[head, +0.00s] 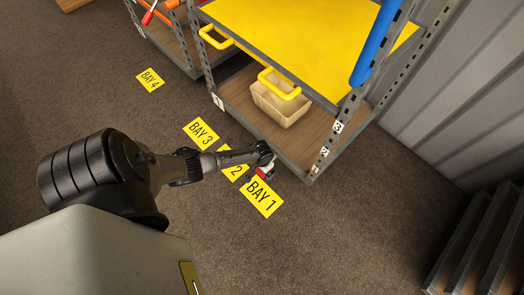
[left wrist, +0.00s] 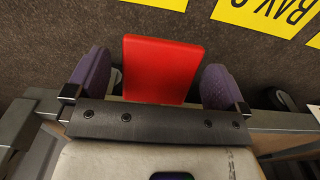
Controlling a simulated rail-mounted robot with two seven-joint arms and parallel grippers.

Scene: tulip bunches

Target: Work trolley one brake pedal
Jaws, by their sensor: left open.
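The near trolley (head: 285,40) has a yellow top, grey posts and a wooden lower shelf. My left gripper (head: 264,160) is low at the trolley's front corner, above the floor beside the BAY 1 marker. A small red brake pedal (head: 262,173) shows at the gripper. In the left wrist view, the flat red pedal (left wrist: 163,70) stands between the two purple fingers of the open gripper (left wrist: 156,62), with a gap visible at the right finger. Whether either finger touches it I cannot tell. My right gripper is not in view.
A blue handle (head: 377,45) rises at the trolley's right. Another trolley (head: 165,38) stands behind left. Yellow floor markers BAY 1 (head: 262,197), BAY 3 (head: 201,132) and BAY 4 (head: 150,79) lie on open carpet.

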